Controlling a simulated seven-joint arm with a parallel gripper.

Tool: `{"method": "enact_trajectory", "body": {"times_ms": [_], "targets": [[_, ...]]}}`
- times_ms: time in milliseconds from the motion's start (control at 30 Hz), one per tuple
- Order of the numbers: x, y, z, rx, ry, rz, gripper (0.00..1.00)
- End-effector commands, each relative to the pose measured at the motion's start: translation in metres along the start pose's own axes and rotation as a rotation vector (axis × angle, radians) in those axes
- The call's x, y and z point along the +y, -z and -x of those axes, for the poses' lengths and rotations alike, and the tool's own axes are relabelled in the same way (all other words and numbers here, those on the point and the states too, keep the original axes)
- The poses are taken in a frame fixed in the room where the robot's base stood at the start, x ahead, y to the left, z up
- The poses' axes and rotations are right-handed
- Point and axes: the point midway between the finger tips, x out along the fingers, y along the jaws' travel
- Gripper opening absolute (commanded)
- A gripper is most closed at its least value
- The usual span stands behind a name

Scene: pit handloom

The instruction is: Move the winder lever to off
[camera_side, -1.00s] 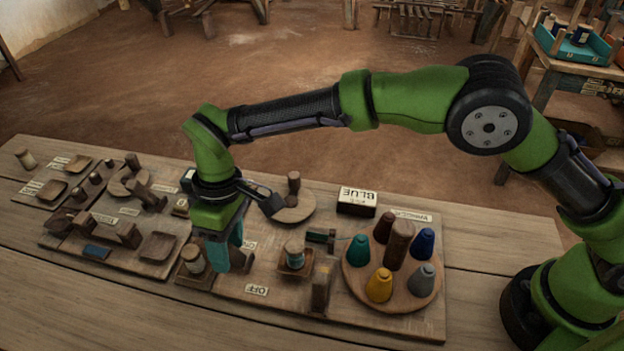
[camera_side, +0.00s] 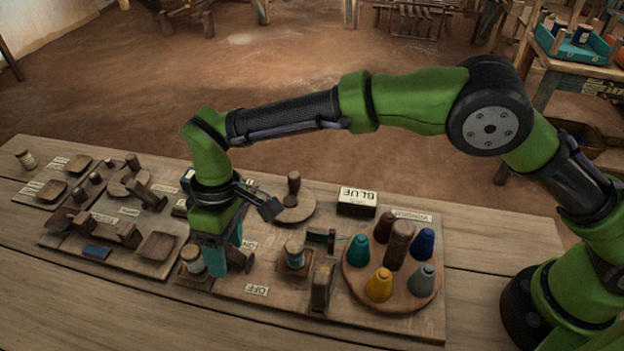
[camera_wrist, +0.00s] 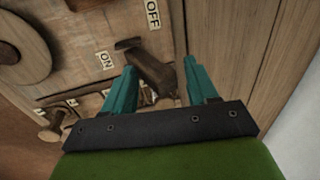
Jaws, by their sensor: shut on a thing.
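My gripper (camera_side: 226,262) has teal fingers and reaches down to the board beside the ON and OFF labels. In the wrist view the gripper (camera_wrist: 160,88) is shut on a brown wooden lever (camera_wrist: 150,66), which I take as the winder lever. Its crosspiece end (camera_wrist: 128,43) points toward the ON label (camera_wrist: 106,60). The OFF label (camera_wrist: 153,14) lies farther up. In the side view the OFF label (camera_side: 257,290) lies in front of and right of the fingers, which hide most of the lever.
A thread spool (camera_side: 192,257) stands close left of the fingers, and another spool (camera_side: 294,252) stands to the right. A round tray (camera_side: 357,284) of coloured cones, a wooden post (camera_side: 321,287) and a BLUE block (camera_side: 357,202) are farther right. The table front is clear.

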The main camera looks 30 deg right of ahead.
Motion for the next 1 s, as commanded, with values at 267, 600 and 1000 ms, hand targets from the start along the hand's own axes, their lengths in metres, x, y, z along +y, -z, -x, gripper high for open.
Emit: {"method": "enact_trajectory", "body": {"times_ms": [267, 600, 1000], "targets": [[-0.011, -0.005, -0.009, -0.027, 0.027, 0.007, 0.55], [-0.012, -0.005, -0.008, -0.027, 0.027, 0.006, 0.53], [-0.018, -0.002, 0.030, -0.014, 0.027, 0.008, 0.53]]}}
